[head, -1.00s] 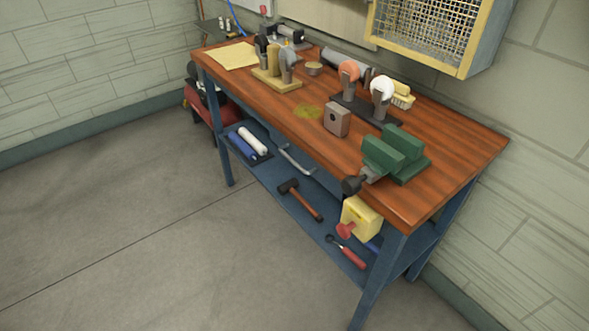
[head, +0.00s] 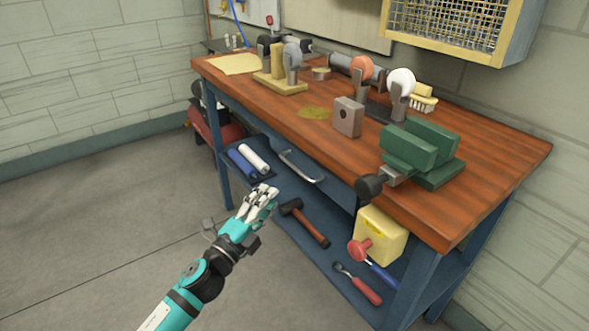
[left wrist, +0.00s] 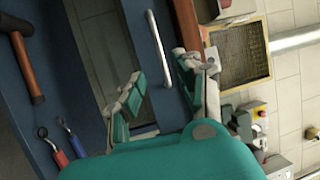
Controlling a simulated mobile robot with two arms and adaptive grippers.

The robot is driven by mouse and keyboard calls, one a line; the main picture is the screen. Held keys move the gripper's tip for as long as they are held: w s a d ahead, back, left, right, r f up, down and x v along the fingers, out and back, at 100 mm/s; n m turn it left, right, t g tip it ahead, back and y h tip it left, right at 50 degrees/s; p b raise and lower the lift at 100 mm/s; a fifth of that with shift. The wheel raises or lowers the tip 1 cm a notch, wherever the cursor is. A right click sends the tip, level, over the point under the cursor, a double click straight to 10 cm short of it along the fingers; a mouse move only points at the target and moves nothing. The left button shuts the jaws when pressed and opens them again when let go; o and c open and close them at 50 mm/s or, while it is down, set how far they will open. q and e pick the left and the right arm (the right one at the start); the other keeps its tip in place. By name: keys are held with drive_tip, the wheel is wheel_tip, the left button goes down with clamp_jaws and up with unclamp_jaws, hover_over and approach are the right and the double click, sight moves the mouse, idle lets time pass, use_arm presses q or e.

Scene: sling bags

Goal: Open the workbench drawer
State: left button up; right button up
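The workbench (head: 470,170) has a brown wooden top and a blue frame. Its drawer handle (head: 300,166), a pale metal bar, shows under the front edge in the head view, and the drawer looks closed. My left gripper (head: 266,192), with a teal and black arm, is in front of the bench, to the lower left of the handle and apart from it. In the left wrist view the fingers (left wrist: 162,67) are spread with nothing between them, and the handle (left wrist: 157,48) lies beyond the fingertips. My right gripper is not in view.
A green vise (head: 420,150) overhangs the bench's front right. Grinders stand on top. The floor in front is clear.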

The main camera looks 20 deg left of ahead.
sight(294, 166)
use_arm(q)
drive_tip(key=x, duration=1.2)
drive_tip(key=shift+w+f, duration=0.1)
drive_tip(key=shift+f, duration=0.05)
clamp_jaws()
